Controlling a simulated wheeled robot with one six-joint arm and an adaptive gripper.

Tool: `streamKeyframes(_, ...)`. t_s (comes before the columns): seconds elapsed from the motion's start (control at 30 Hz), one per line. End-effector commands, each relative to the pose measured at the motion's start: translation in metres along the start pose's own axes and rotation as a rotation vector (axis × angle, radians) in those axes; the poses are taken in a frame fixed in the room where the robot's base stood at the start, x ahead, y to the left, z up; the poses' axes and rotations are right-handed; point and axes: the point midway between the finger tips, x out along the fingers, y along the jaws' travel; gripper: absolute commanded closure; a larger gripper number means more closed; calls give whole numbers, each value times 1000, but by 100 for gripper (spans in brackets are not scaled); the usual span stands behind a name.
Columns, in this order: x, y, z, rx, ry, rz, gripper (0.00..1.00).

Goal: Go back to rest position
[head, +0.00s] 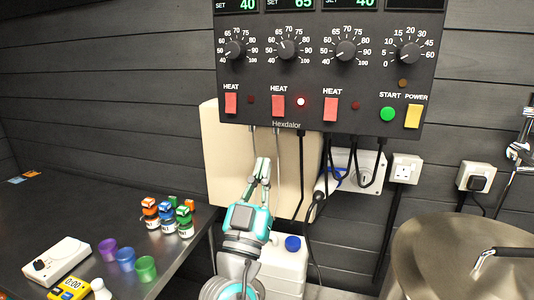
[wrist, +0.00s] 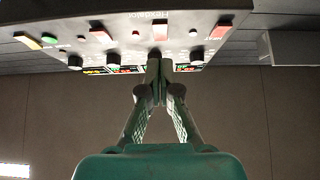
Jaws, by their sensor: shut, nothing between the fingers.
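My gripper (head: 262,168) is shut and empty, raised just below the black control panel (head: 262,83) marked Hexdalor. The fingertips point up toward the panel's lower edge, under the middle red HEAT switch (head: 278,108). In the wrist view my gripper (wrist: 160,78) has its fingertips together in front of the panel (wrist: 215,18); I cannot tell whether they touch it. The red lamp (head: 301,101) beside the middle HEAT switch is lit. The displays read SET 40, 65 and 40.
A dark worktop (head: 95,205) at left holds cups, several small capped jars, a white device (head: 56,260) and a yellow timer (head: 69,290). A metal vessel (head: 440,235) stands at right. Black cables (head: 301,160) hang below the panel, right of my gripper. A white container (head: 280,268) stands low behind my arm.

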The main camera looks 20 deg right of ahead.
Motion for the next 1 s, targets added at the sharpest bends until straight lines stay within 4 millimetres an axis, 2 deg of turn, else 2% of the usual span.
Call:
streamKeyframes(0.1,-6,0,0,-1,0,-1,100)
streamKeyframes(0.43,-7,0,0,-1,0,0,100)
streamKeyframes(0.57,-12,0,7,-8,-10,-15,100)
streamKeyframes(0.77,-43,2,50,-48,-72,-111,100)
streamKeyframes(1.0,-100,11,108,-95,-170,-262,100)
